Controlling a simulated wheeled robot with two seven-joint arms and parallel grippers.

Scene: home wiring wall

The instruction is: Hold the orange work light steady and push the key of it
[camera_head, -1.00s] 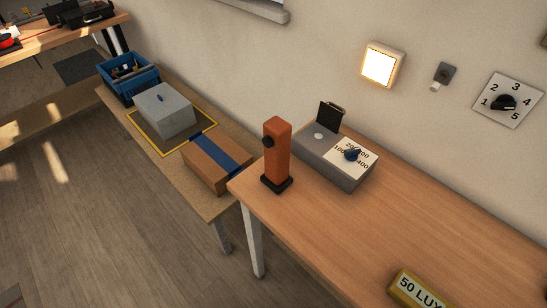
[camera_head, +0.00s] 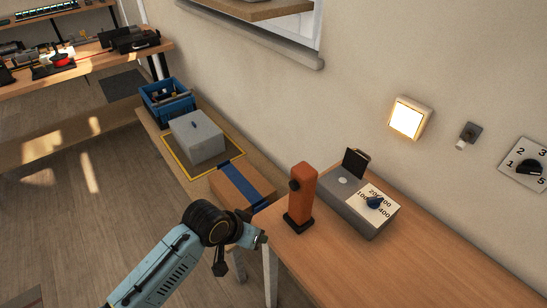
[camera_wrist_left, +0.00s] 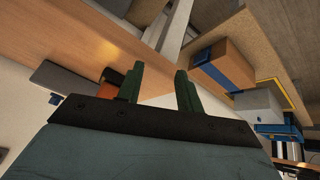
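The orange work light (camera_head: 302,192) stands upright on a black base at the left end of the wooden table. My left gripper (camera_head: 258,239) is left of and below the light in the head view, near the table's corner and apart from the light. In the left wrist view my left gripper (camera_wrist_left: 160,70) has its two green fingers spread with nothing between them. Part of the orange light (camera_wrist_left: 112,76) shows beside one finger, mostly hidden. My right gripper is not in view.
A grey box with a dial (camera_head: 360,208) stands right of the light. A cardboard box with a blue band (camera_head: 240,186) lies on the lower bench, near my left arm. A lit wall lamp (camera_head: 408,118) hangs above. The table's right part (camera_head: 430,265) is clear.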

